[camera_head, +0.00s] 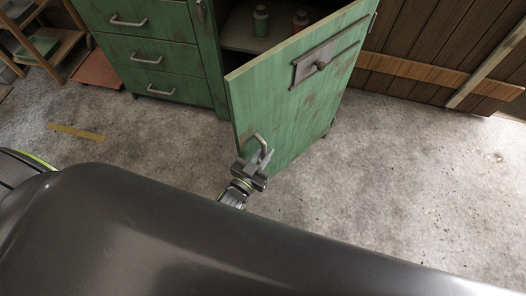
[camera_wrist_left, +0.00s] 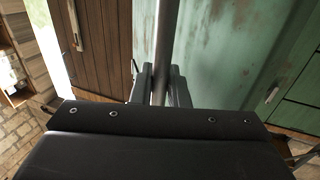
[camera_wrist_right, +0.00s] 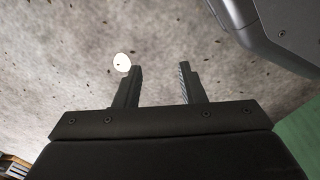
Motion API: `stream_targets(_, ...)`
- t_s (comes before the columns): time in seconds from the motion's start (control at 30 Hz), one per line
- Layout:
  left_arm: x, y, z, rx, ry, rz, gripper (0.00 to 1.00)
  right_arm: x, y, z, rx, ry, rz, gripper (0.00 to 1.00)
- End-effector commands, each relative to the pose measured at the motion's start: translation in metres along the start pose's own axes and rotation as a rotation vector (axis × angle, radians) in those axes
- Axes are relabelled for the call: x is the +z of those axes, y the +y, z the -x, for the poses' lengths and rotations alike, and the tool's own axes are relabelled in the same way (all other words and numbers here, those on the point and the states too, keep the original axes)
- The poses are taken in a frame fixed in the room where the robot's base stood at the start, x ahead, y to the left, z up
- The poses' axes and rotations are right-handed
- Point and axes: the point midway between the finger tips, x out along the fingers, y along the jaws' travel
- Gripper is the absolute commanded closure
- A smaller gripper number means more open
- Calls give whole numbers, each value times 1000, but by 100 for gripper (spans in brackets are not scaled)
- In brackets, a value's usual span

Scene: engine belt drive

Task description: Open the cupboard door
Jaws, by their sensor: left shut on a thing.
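The green cupboard door (camera_head: 290,95) stands swung open in the head view, out from the worn green cupboard (camera_head: 205,55). Its handle (camera_head: 262,146) is a grey bar near the door's free edge. My left gripper (camera_head: 254,166) is at this handle and shut on it. In the left wrist view the handle bar (camera_wrist_left: 163,50) runs between the two fingers of my left gripper (camera_wrist_left: 160,84), with the green door behind. My right gripper (camera_wrist_right: 155,85) shows only in the right wrist view, with its fingers apart and nothing between them, above the grey floor.
Bottles (camera_head: 261,21) stand on a shelf inside the cupboard. Closed drawers (camera_head: 150,55) are left of the opening. A wooden wall (camera_head: 430,45) lies behind the door at right. A yellow strip (camera_head: 76,132) lies on the floor at left. The floor right of the door is clear.

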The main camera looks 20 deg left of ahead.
Motion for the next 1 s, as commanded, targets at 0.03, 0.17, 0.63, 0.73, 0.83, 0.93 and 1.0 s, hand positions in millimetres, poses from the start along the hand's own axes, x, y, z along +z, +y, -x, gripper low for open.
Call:
stream_targets(0.03, -1, 0, -1, 1, 3, -1, 100, 0, 0, 0, 0, 0, 0, 64)
stream_targets(0.17, -1, 0, 0, 1, 3, -1, 100, 0, 0, 0, 0, 0, 0, 64)
stream_targets(0.63, 0, 0, 0, 0, 1, 0, 81, 0, 0, 0, 0, 0, 0, 64)
stream_targets(0.73, 0, 0, 1, 0, 1, 0, 81, 0, 0, 0, 0, 0, 0, 64)
stream_targets(0.83, 0, 0, 6, 0, -1, 1, 81, -1, 0, 1, 1, 3, 0, 64)
stream_targets(0.93, 0, 0, 19, -1, -2, 1, 81, 2, 1, -1, 3, 4, 3, 64)
stream_targets(1.0, 0, 0, 33, -1, -4, 1, 81, 8, 3, -8, 7, -2, 8, 64)
